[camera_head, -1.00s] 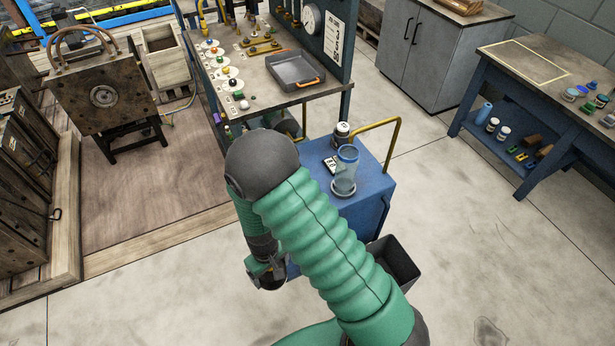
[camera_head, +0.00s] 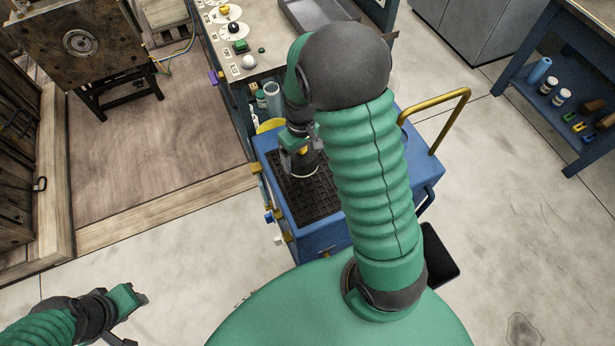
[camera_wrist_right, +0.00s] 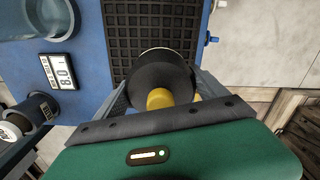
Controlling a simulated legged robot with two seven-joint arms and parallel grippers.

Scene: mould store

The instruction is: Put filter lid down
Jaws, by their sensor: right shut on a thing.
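The filter lid (camera_wrist_right: 160,76) is dark and round with a yellow knob. My right gripper (camera_wrist_right: 162,98) is shut on the knob, with a finger on either side. In the head view the lid (camera_head: 304,164) is under my right gripper (camera_head: 298,142), over the black gridded mat (camera_head: 318,206) on the blue cart (camera_head: 425,180). It looks low, but I cannot tell whether it touches the mat. The mat also shows in the right wrist view (camera_wrist_right: 122,42). My left gripper (camera_head: 136,318) is open and empty above the floor at the lower left.
In the wrist view, a small display reading about 8.0 (camera_wrist_right: 62,72), a clear bluish vessel (camera_wrist_right: 45,18) and a dark jar (camera_wrist_right: 34,112) stand left of the mat. A yellow handle (camera_head: 440,112) rises at the cart's right. A workbench (camera_head: 262,62) stands behind.

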